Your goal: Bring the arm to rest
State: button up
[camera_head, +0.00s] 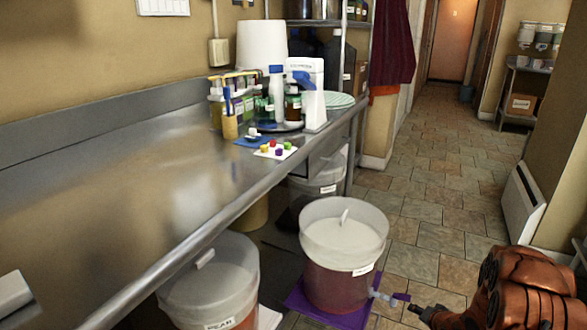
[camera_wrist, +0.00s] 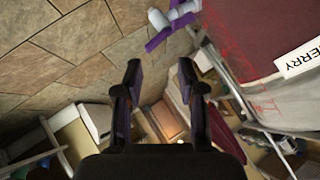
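My gripper (camera_wrist: 160,72) is open in the wrist view, with its two dark fingers apart and nothing between them. In the head view, my gripper (camera_head: 420,313) is low at the right, at the end of my orange arm. It is just right of the spigot (camera_head: 388,295) with the purple handle, apart from it. The spigot (camera_wrist: 174,18) also shows beyond the fingertips in the wrist view. It sits on a lidded bucket (camera_head: 340,285) of red liquid on a purple mat. That bucket (camera_wrist: 262,42) fills the wrist view's upper right, its label partly cut off.
A second lidded bucket (camera_head: 208,285) stands under the steel counter (camera_head: 120,185). Bottles, a white dispenser (camera_head: 305,90) and a card with coloured caps (camera_head: 272,149) are on the counter. The tiled floor (camera_head: 430,200) is open to the right. A white heater (camera_head: 522,203) is at the right wall.

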jog(key=s+a+r+n+g+h+p, duration=0.15)
jog(key=s+r+p, duration=0.25)
jog(key=r, duration=0.7)
jog(key=s+a+r+g+h+p, duration=0.15)
jog(key=s+r+p, duration=0.25)
jog(key=r, duration=0.8)
jog(key=s+a+r+n+g+h+p, duration=0.1)
jog(key=s+r+g+p, duration=0.3)
jog(key=r, duration=0.7)
jog(key=s+a+r+n+g+y+p, duration=0.1)
jog(key=s+a+r+p, duration=0.3)
jog(key=s+a+r, duration=0.2)
jog(key=s+a+r+n+g+y+p, duration=0.1)
jog(key=s+a+r+p, duration=0.4)
jog(key=s+r, duration=0.5)
jog(key=s+a+r+n+g+y+p, duration=0.1)
jog(key=s+a+r, duration=0.6)
jog(key=s, duration=0.9)
notch_tip(320, 180, up, 2)
jog(key=n+g+p, duration=0.1)
jog(key=n+p, duration=0.1)
jog(key=p, duration=0.1)
jog(key=shift+a+g+p, duration=0.25)
jog(key=shift+g+p, duration=0.05)
jog(key=shift+g, duration=0.1)
jog(key=shift+s+r, duration=0.1)
